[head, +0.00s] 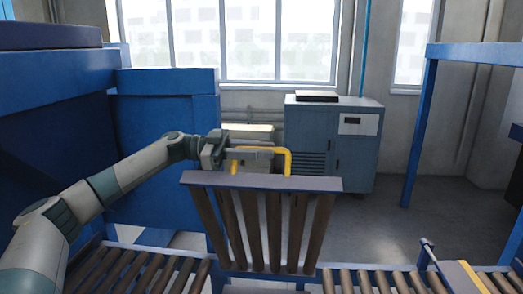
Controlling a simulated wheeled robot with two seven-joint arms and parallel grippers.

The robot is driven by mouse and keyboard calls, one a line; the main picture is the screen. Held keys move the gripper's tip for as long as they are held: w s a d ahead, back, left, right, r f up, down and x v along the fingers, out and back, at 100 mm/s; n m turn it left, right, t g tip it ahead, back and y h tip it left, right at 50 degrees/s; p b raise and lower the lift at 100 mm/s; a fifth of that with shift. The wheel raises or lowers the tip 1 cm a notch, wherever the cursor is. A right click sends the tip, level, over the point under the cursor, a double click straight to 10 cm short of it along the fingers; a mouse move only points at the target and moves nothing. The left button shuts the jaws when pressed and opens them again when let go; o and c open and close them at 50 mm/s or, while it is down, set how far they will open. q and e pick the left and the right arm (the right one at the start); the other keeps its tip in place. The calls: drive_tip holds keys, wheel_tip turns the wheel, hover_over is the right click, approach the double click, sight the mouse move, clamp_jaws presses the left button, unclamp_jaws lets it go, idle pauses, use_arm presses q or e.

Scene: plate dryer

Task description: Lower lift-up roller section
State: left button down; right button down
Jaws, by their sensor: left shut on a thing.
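The lift-up roller section (262,184) stands raised in the middle of the head view, its grey end bar on top and several brown rollers running down from it. A yellow handle (288,160) rises from the top of that bar. My left gripper (236,154) comes in from the left and is shut on the handle near its left side. The gripper's fingers partly cover the handle. My right gripper is not in view.
Roller conveyor lines lie low on the left (140,266) and right (372,280) of the raised section. Large blue machine housings (160,160) stand at left. A blue-grey cabinet (330,140) stands behind, and a blue frame post (418,135) at right. Open floor lies between them.

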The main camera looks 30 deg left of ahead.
use_arm(q)
drive_tip(key=c, duration=1.8)
unclamp_jaws()
drive_tip(key=shift+f, duration=0.15)
drive_tip(key=shift+o, duration=0.2)
drive_tip(key=shift+w+a, duration=0.1)
drive_tip(key=shift+w, duration=0.05)
drive_tip(key=p+v, duration=0.1)
drive_tip(key=v, duration=1.6)
drive_tip(key=shift+a, duration=0.2)
